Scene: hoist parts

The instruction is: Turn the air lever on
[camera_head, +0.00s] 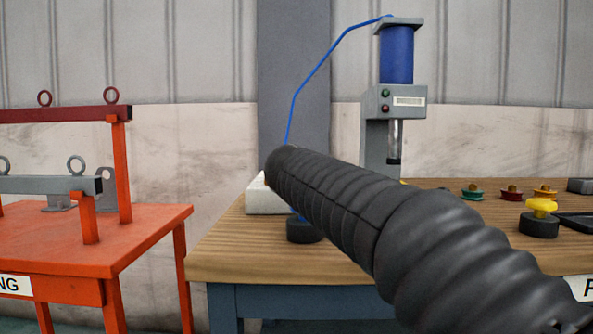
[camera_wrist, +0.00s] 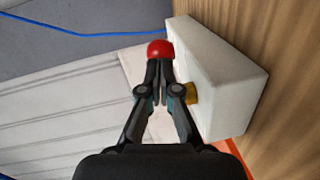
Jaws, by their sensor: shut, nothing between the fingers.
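The air lever shows in the wrist view as a red ball knob (camera_wrist: 160,49) just beyond my fingertips. Its stem is hidden behind my fingers. My gripper (camera_wrist: 158,68) is shut and empty, its tips overlapping the knob's lower edge in the picture; I cannot tell whether they touch. A white block (camera_wrist: 222,75) with a brass fitting (camera_wrist: 191,93) is right of the fingers. In the head view the white block (camera_head: 262,199) sits at the table's left end, partly covered by my arm. My gripper and the knob are hidden there.
A press with a blue cylinder (camera_head: 397,55) stands on the wooden table (camera_head: 232,235), a blue hose (camera_head: 311,80) running down from its top. A black round part (camera_head: 304,230) is near the front edge. Small coloured parts lie right. An orange table (camera_head: 135,235) stands left.

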